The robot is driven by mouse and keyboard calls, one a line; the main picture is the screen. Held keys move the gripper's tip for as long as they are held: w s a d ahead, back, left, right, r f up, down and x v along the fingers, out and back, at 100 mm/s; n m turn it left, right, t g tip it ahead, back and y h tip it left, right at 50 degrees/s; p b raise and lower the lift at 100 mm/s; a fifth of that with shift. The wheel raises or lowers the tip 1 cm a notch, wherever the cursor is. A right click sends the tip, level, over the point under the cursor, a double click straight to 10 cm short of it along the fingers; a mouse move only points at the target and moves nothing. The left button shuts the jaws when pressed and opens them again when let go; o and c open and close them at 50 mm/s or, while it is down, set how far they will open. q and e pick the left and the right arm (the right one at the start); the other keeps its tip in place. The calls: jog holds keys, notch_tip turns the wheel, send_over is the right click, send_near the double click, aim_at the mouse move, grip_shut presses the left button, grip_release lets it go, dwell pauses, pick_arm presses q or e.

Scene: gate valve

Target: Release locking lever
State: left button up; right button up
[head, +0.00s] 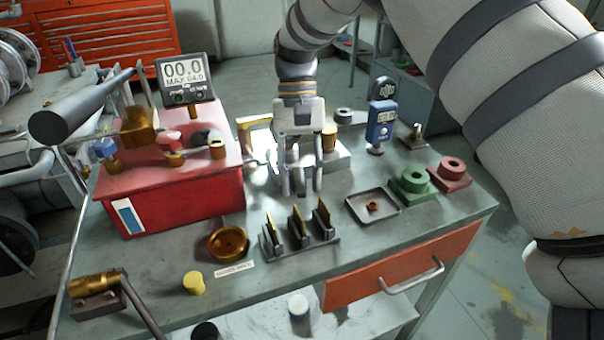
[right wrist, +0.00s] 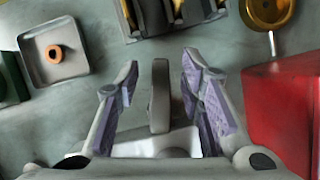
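My right gripper (head: 301,188) reaches down over the middle of the bench, fingers pointing down. In the right wrist view the same gripper (right wrist: 152,85) is open, with its two fingers apart. A grey, round-ended bar (right wrist: 160,95), which looks like the locking lever, stands between the fingers with a gap on each side. The head view hides most of this bar behind the gripper. A light grey block (head: 338,165) with a brass cylinder (head: 330,137) sits just behind the gripper. My left gripper is not in view.
A red box (head: 190,205) with a display (head: 187,80) reading 00.0 stands left of the gripper. A slotted rack (head: 300,240) and brass cup (head: 228,243) lie in front. A tray (head: 373,213) with a copper-coloured ring and green (head: 414,184) and red (head: 450,174) blocks sit right.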

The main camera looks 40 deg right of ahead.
aim_at(298, 170)
jog(key=shift+f, duration=0.1)
jog(key=shift+c, duration=0.6)
grip_shut()
jog(key=shift+s+d+r+n+h+p, duration=0.15)
jog(key=shift+d+r+n+h+p, duration=0.15)
jog(key=shift+n, duration=0.5)
jog(key=shift+d+f+n+g+h, duration=0.25)
jog(key=shift+d+n+g+h, duration=0.05)
jog(key=shift+n, duration=0.6)
jog(key=shift+o, duration=0.6)
grip_release()
jog(key=v, duration=1.2)
jog(key=shift+s+f, duration=0.1)
